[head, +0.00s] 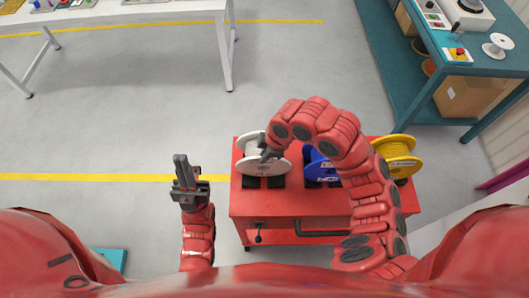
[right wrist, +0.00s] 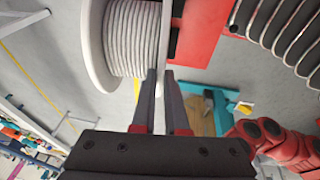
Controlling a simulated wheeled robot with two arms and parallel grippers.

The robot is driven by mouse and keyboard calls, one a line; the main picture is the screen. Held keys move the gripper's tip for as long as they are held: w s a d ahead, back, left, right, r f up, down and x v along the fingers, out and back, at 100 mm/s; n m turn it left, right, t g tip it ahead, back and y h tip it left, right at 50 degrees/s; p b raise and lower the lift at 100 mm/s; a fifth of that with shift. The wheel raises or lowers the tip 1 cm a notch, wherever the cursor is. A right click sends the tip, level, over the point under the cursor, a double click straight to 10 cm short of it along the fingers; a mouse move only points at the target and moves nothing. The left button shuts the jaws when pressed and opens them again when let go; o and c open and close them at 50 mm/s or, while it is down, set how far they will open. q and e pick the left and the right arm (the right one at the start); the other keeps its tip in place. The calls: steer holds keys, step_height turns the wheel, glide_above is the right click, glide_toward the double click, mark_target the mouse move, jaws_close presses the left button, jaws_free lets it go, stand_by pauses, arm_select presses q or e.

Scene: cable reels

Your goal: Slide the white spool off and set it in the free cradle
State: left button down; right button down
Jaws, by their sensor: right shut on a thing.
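The white spool (head: 262,158), wound with pale cable, is at the left end of the red cart, above black blocks (head: 251,182). In the right wrist view the white spool (right wrist: 128,38) fills the upper left. My right gripper (head: 270,154) reaches it from the right. In the right wrist view its fingers (right wrist: 163,78) are shut on the spool's near flange, whose white edge runs between them. My left gripper (head: 184,165) is left of the cart, apart from the spools; its finger gap is unclear. I cannot make out a free cradle; my right arm covers part of the cart.
A blue spool (head: 318,164), partly hidden, and a yellow spool (head: 398,160) stand further right on the red cart (head: 320,222). A teal bench (head: 474,68) stands at the upper right, a white table (head: 150,12) at the upper left.

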steer(key=shift+f, duration=0.45)
steer(key=c, duration=0.9)
jaws_free()
steer(key=shift+o, duration=0.2)
steer(key=p+v, duration=0.1)
steer(key=v, duration=1.6)
steer(key=shift+r+p, duration=0.2)
steer(key=shift+p, duration=0.15)
steer(key=shift+s, duration=0.1)
